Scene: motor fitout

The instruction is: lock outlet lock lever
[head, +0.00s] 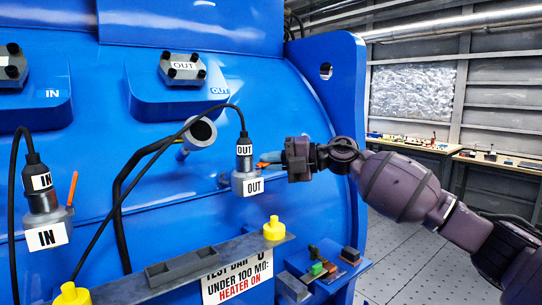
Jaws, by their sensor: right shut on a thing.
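The outlet connector (244,165), labelled OUT, stands plugged upright on the blue motor housing with a black cable from its top. Its orange outlet lock lever (268,157) is mostly hidden by my right gripper (277,160). My right gripper comes in from the right and is shut on the lever, just beside the connector. The lever's exact angle cannot be told. My left gripper is not in view.
The inlet connector (40,190) stands at the left with its orange lever (72,188) upright. A grey ledge (190,262) with yellow knobs (274,228) runs below. Workbenches (420,147) stand far behind.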

